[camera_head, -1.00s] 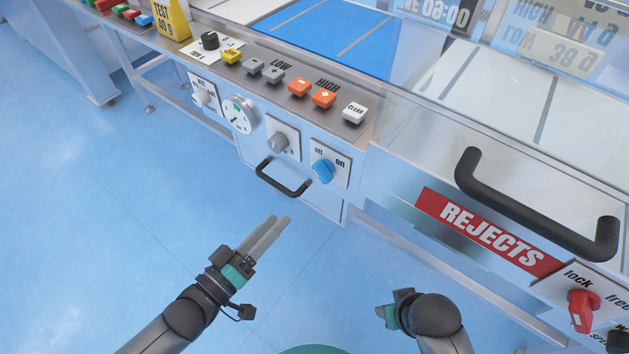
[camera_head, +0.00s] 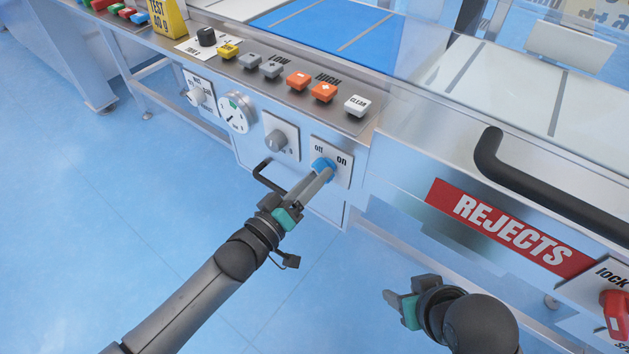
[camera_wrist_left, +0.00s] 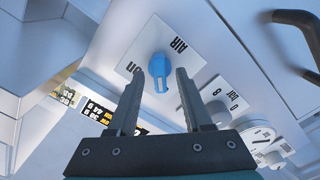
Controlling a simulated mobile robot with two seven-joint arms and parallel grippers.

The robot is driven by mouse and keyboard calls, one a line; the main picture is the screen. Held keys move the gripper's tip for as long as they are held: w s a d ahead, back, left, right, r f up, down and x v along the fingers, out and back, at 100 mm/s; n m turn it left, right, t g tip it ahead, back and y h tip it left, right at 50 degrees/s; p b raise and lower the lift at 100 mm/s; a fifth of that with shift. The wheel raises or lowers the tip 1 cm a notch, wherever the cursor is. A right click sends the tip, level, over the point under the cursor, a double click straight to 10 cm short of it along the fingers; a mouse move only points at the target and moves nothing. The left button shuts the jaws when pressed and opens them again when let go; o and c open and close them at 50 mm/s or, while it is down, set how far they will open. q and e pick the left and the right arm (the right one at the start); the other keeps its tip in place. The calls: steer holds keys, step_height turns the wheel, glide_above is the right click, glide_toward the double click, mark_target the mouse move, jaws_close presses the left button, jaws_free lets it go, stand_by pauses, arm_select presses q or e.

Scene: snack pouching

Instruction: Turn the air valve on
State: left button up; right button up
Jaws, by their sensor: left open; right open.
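The air valve is a blue knob (camera_head: 321,164) on a white plate (camera_head: 344,178) marked "off" at left and "on" at right. My left gripper (camera_head: 325,175) reaches it from below; its fingers partly cover the knob in the head view. The left wrist view shows the blue knob (camera_wrist_left: 157,66) between the two spread fingers (camera_wrist_left: 157,78), beside the letters "AIR". I cannot tell whether a finger touches it. Which mark the knob points to is unclear. My right gripper (camera_head: 392,302) is open and empty, low and away from the panel.
A grey knob (camera_head: 277,141) and a round dial (camera_head: 235,113) are left of the valve. A black handle (camera_head: 268,180) sits just below, close to my left gripper. A row of buttons (camera_head: 298,80) runs above. The REJECTS sign (camera_head: 510,232) and a large handle (camera_head: 540,185) are at right.

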arm_select(q)
steer(key=shift+w+d, duration=0.1)
steer(key=shift+w, duration=0.05)
jaws_close()
stand_by(0.4)
